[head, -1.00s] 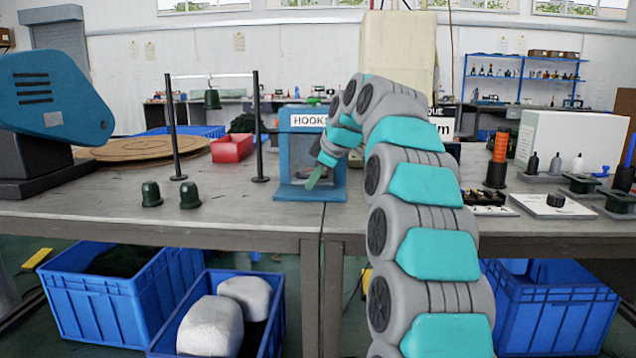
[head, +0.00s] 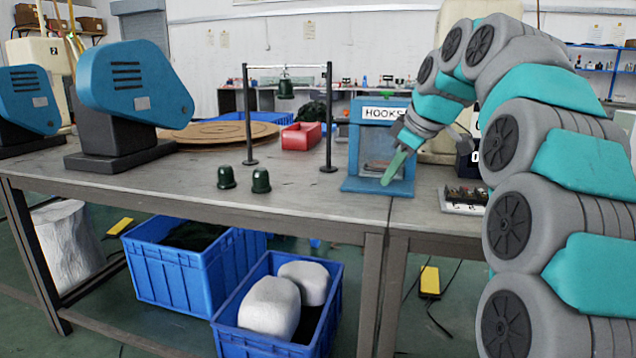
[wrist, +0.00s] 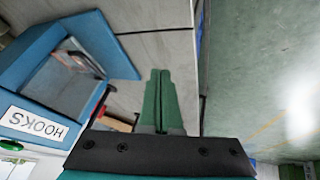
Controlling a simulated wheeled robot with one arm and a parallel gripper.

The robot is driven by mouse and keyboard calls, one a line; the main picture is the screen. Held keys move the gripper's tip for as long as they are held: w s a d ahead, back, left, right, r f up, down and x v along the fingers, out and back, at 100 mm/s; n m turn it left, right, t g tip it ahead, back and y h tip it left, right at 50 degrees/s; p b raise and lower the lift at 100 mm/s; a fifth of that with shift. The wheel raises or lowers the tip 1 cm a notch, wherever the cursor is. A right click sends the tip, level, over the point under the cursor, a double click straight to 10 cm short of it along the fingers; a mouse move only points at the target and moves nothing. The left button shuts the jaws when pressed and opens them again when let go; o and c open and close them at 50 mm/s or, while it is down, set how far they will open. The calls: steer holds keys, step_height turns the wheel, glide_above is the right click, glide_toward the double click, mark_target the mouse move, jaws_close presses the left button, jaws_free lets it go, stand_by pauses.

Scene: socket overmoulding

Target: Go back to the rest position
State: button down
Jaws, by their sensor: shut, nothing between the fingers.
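My gripper (head: 394,168) has green fingers and is in front of the blue HOOKS box (head: 352,160), above the front part of its base in the head view. In the wrist view the two green fingers (wrist: 158,100) lie side by side, closed, with nothing between them. The HOOKS box also shows at the left of the wrist view (wrist: 62,52), apart from the fingertips. The fingers point over the grey table top (wrist: 150,18) near its edge. My arm covers the right side of the head view.
Two dark green sockets (head: 260,181) stand on the table left of the box. A rack (head: 329,120) with a hanging green piece, a red bin (head: 300,136) and a blue machine (head: 135,85) are behind and left. Blue crates (head: 180,268) stand below.

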steer(key=s+f+m+g+h+p, duration=0.1)
steer(key=s+f+m+g, duration=0.1)
steer(key=s+f, duration=0.7)
steer(key=s+a+f+m+g+h+p, duration=0.1)
steer(key=s+f+m+g, duration=0.2)
steer(key=s+f, duration=0.6)
steer(key=s+f+m+g+h+p, duration=0.1)
steer(key=s+f+m, duration=0.5)
steer(key=s, duration=1.8)
step_height(320, 180, down, 3)
steer(key=shift+s+a+r+g+p, duration=0.1)
steer(key=shift+s+a+g+p, duration=0.25)
steer(key=shift+g, duration=0.35)
